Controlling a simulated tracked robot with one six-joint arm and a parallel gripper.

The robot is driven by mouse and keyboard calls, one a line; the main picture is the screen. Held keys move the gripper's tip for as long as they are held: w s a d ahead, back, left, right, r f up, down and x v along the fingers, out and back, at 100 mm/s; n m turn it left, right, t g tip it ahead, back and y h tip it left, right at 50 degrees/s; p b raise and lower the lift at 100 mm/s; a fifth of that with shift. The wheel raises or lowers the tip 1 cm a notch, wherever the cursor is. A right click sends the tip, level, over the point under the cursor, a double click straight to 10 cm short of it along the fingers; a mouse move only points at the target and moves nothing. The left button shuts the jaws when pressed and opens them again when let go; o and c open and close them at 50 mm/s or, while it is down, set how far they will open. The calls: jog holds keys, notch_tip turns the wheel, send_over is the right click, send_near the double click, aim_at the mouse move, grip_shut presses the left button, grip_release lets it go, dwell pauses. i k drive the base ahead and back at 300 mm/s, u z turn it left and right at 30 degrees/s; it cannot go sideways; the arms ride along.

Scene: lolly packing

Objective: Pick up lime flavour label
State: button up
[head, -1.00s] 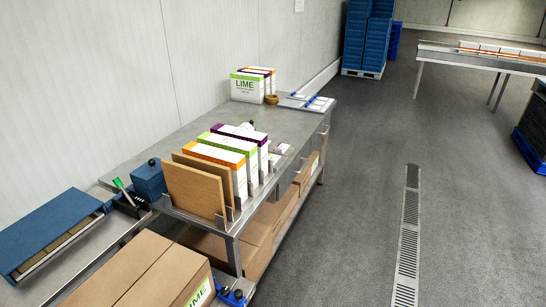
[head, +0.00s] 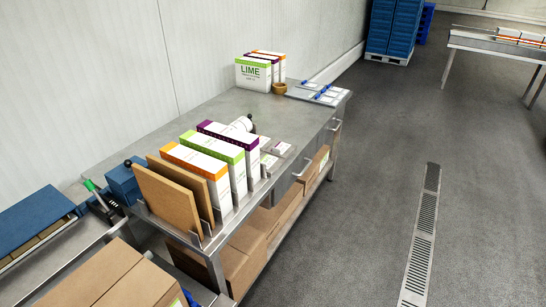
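My gripper is not in view. On the steel table (head: 300,140), several small white label cards (head: 282,147) lie in a low holder near the right edge, beside the upright cartons. They are too small to read, so I cannot tell which is lime. A green-striped carton (head: 228,146) stands between an orange-striped carton (head: 198,158) and a purple-striped carton (head: 243,150). At the table's far end stands a white box printed LIME (head: 252,74) with a green top band. A grey tray (head: 294,96) with blue-and-white items is right of it.
Two brown boards (head: 165,197) stand in front of the cartons. A white roll (head: 241,123) is behind them. A blue box (head: 124,183) and cardboard cartons (head: 95,285) are at the near left. The floor to the right, with a drain grate (head: 425,225), is clear.

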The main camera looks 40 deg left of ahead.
aim_at(268, 160)
jog(key=i, duration=2.35)
jog(key=u, duration=2.8)
